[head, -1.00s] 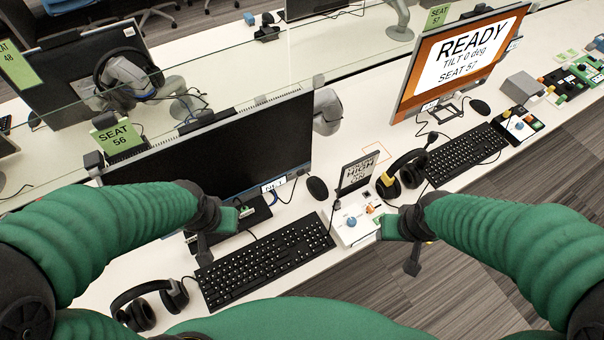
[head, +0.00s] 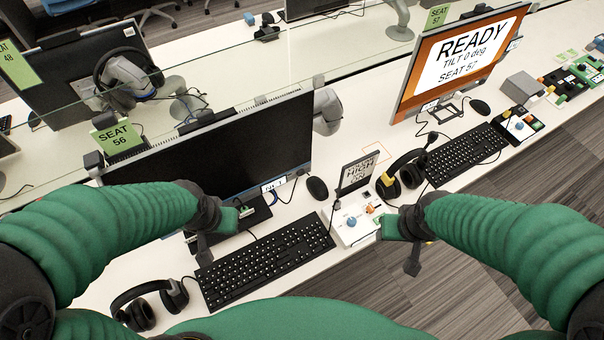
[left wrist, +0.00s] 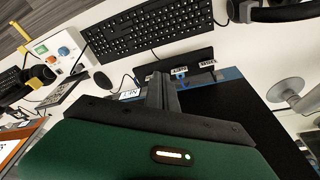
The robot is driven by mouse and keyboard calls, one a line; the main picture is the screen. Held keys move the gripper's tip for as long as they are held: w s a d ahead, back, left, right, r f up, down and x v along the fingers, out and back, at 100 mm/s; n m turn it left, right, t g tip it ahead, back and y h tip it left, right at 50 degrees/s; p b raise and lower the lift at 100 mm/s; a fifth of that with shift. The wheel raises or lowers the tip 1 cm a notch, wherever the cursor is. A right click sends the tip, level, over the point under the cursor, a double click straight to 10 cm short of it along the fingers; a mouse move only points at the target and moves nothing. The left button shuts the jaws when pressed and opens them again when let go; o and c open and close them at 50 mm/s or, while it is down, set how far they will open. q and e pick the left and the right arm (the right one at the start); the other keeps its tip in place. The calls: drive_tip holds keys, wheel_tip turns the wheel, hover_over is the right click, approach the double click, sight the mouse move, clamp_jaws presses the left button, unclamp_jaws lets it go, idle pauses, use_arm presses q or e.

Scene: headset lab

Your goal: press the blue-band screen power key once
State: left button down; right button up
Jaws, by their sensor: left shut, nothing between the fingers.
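The blue-band screen (head: 215,145) is the dark monitor at seat 56, with a blue strip and a white label on its lower edge. In the left wrist view its blue edge (left wrist: 232,74) runs behind my fingers, with small labels nearby. I cannot make out the power key for certain. My left gripper (head: 204,250) is in front of the screen's lower edge, above the desk; its fingers (left wrist: 157,78) are together and empty. Whether they touch the screen is unclear. My right gripper (head: 413,262) hangs in front of the desk's near edge, away from the screen; its finger gap is not clear.
A keyboard (head: 265,262) and headphones (head: 150,305) lie in front of the screen, with a mouse (head: 317,188) to its right. A white control box (head: 354,226) with knobs stands near my right gripper. An orange READY screen (head: 460,60) is at seat 57.

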idle(0.6)
use_arm(q)
drive_tip(key=n+t+h+b, duration=0.3)
drive_tip(key=t+b, duration=0.8)
drive_tip(key=b, duration=0.6)
approach(301, 173)
drive_tip(key=d+f, duration=0.1)
drive_tip(key=d, duration=0.1)
drive_tip(key=s+d+f, duration=0.1)
drive_tip(key=d, duration=0.2)
drive_tip(key=s+d+f, duration=0.1)
drive_tip(key=d+f, duration=0.1)
drive_tip(key=shift+s+d, duration=0.1)
drive_tip(key=shift+d, duration=0.3)
drive_tip(key=shift+d+f, duration=0.1)
drive_tip(key=shift+d, duration=0.2)
drive_tip(key=shift+s+t, duration=0.1)
drive_tip(key=shift+t, duration=0.2)
drive_tip(key=shift+a+r, duration=0.1)
drive_tip(key=shift+r, duration=0.2)
drive_tip(key=w+a, duration=0.4)
drive_tip(key=w, duration=0.3)
drive_tip(key=shift+w+a, duration=0.25)
drive_tip(key=shift+w, duration=0.05)
